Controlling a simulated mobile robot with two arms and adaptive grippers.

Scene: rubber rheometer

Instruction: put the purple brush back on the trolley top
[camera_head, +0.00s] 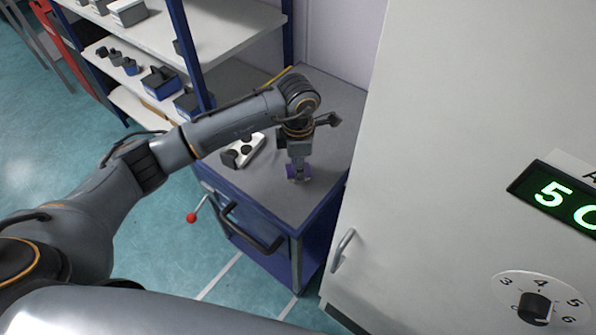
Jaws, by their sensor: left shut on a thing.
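The purple brush (305,171) is at the trolley top, held in my left gripper (298,170), which points down and is shut on it. The gripper hides part of the brush. I cannot tell whether the brush touches the surface. The trolley is blue with a grey top (258,186), and the brush is over its right-hand part. My right gripper is not in view.
A white block with dark round parts (243,150) lies on the trolley top, left of the brush. A tall pale cabinet (440,150) with a handle (342,247) stands close on the right. Shelves (225,32) with boxes stand behind left. The top's front is clear.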

